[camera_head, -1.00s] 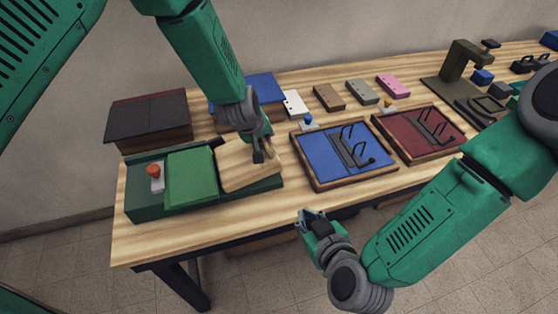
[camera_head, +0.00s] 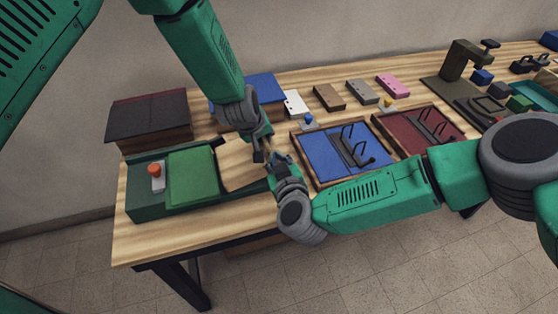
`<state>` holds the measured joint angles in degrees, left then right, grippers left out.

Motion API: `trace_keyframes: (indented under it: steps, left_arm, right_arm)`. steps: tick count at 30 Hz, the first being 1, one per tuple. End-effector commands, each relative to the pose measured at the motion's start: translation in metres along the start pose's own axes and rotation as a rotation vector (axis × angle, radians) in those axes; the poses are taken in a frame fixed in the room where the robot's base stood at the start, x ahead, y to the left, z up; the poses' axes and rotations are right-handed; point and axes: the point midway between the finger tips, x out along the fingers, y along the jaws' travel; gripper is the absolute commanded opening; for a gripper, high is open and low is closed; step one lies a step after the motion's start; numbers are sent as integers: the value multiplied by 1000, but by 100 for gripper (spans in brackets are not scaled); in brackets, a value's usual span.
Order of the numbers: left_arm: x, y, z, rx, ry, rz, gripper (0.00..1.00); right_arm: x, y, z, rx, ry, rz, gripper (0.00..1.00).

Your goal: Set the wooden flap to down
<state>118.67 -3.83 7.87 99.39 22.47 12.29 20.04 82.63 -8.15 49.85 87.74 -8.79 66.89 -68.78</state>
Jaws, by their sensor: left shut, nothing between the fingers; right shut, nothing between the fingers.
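The wooden flap (camera_head: 236,165) is a pale wood panel on the right part of a dark green base (camera_head: 150,205), next to a green pad (camera_head: 192,176). It looks slightly tilted; how far is hard to tell. My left gripper (camera_head: 258,156) is shut and empty, pointing down at the flap's upper right part; I cannot tell whether it touches. My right gripper (camera_head: 277,163) is shut and empty, at the flap's right edge, close to the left gripper. The two grippers and my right arm hide the flap's right end.
An orange-red knob (camera_head: 154,170) stands on the base's left end. A dark red box (camera_head: 149,118) is behind. A blue-covered tray (camera_head: 318,156) and a dark red tray (camera_head: 405,130) stand to the right. Several small blocks lie at the back. The table's front left strip is clear.

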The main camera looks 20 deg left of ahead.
Motion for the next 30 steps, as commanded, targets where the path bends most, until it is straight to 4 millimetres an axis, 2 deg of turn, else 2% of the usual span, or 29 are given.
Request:
trace_keyframes:
  steps: [4, 17, 24, 30]
  left_arm:
    - [0, 0, -1, -1, 3, -2, 0]
    - [0, -1, -2, -1, 2, -1, 0]
    - [-1, -1, -2, -2, 2, -1, 0]
    - [-3, -1, -2, -2, 5, 1, 0]
  right_arm:
    - [3, 2, 12, 1, 1, 1, 0]
    - [5, 0, 16, 3, 1, 0, 0]
    - [8, 1, 36, 54, -5, -12, 0]
    - [7, 1, 40, 59, -12, -12, 0]
